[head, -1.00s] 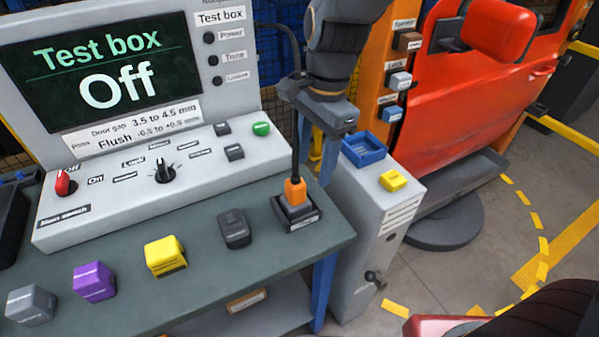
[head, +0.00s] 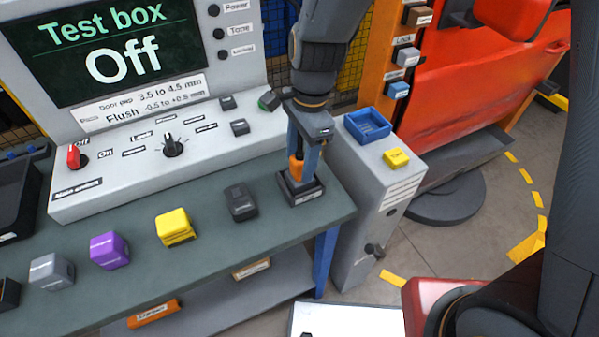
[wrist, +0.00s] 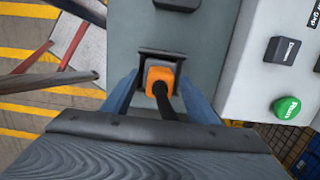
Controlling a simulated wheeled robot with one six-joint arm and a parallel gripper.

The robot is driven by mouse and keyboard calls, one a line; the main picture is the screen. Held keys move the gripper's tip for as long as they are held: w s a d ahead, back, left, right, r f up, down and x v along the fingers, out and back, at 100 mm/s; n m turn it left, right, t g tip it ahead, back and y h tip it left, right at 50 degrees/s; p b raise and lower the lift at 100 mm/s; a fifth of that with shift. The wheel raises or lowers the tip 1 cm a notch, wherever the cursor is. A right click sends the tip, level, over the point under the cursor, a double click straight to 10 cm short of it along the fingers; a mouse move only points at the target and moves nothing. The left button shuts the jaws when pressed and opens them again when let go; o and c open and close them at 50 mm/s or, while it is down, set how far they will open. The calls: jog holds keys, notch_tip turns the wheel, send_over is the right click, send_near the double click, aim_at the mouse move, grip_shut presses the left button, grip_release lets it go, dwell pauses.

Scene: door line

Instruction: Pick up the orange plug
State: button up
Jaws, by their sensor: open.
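The orange plug (head: 296,167) stands upright in a dark square holder (head: 301,190) at the right end of the bench. In the wrist view the plug (wrist: 160,80) shows from above, with a black cable running from it toward my gripper's palm. My gripper (head: 305,160) points down over the holder, with its blue-grey fingers on either side of the plug. In the wrist view the fingers of my gripper (wrist: 160,95) stand apart, left and right of the plug, with gaps visible. The plug's far side and lower part are hidden.
The test box (head: 200,158) stands behind, its screen (head: 110,50) reading Off. Yellow (head: 175,227), purple (head: 109,250), and dark (head: 240,202) blocks line the bench left of the holder. A grey cabinet with a blue tray (head: 368,126) stands close on the right.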

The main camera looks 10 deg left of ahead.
grip_shut()
dwell(0.3)
jog(key=shift+r, duration=0.1)
